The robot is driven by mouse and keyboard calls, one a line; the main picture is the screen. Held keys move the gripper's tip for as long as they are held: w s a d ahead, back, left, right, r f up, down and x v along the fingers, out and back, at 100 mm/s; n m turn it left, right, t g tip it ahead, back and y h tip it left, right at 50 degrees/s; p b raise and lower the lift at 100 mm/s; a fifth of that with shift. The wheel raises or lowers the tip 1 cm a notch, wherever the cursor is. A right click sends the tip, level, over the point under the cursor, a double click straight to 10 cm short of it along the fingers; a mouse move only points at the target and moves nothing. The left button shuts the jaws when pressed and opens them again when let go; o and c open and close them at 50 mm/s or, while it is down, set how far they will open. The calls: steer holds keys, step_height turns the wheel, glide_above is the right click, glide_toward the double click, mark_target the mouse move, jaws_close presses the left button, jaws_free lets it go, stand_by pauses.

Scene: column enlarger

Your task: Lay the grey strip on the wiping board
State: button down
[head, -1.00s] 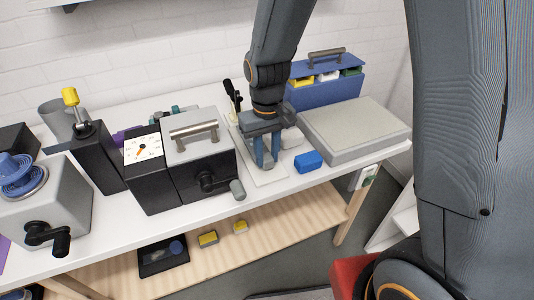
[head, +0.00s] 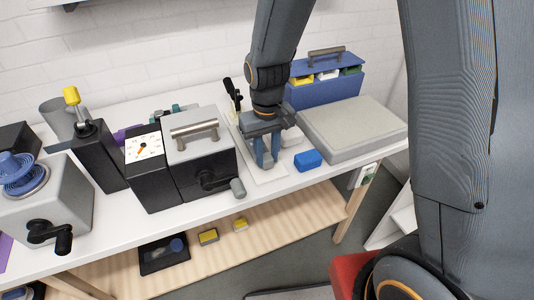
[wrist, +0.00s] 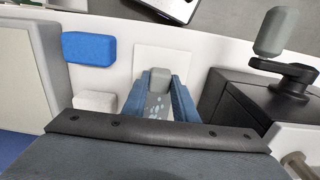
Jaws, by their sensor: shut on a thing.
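The wiping board (head: 273,175) is a thin white panel lying flat on the bench, between the black machine and the blue block. Its near part (wrist: 168,58) also shows beyond the fingertips in the wrist view. My gripper (head: 267,163) points down over the board, fingers low. In the wrist view my gripper (wrist: 160,95) is shut on the grey strip (wrist: 158,106), which carries pale spots. The strip lies between the two blue-grey fingers. In the head view the fingers hide most of it. I cannot tell whether it touches the board.
A blue block (head: 308,160) and a white block (head: 291,138) sit right of the board. A wide grey flat box (head: 352,140) and a blue case (head: 328,85) stand farther right. The black machine with a crank (head: 205,165) stands close on the left.

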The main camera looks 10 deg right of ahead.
steer(key=shift+f, duration=0.4)
stand_by(0.5)
steer(key=c, duration=1.3)
jaws_free()
steer(key=shift+c, duration=0.2)
steer(key=shift+r, duration=0.2)
steer(key=shift+r+p, duration=3.1)
steer(key=shift+r, duration=0.75)
step_height(320, 180, up, 8)
steer(key=b, duration=0.2)
steer(key=shift+b, duration=0.3)
steer(key=shift+f, duration=0.15)
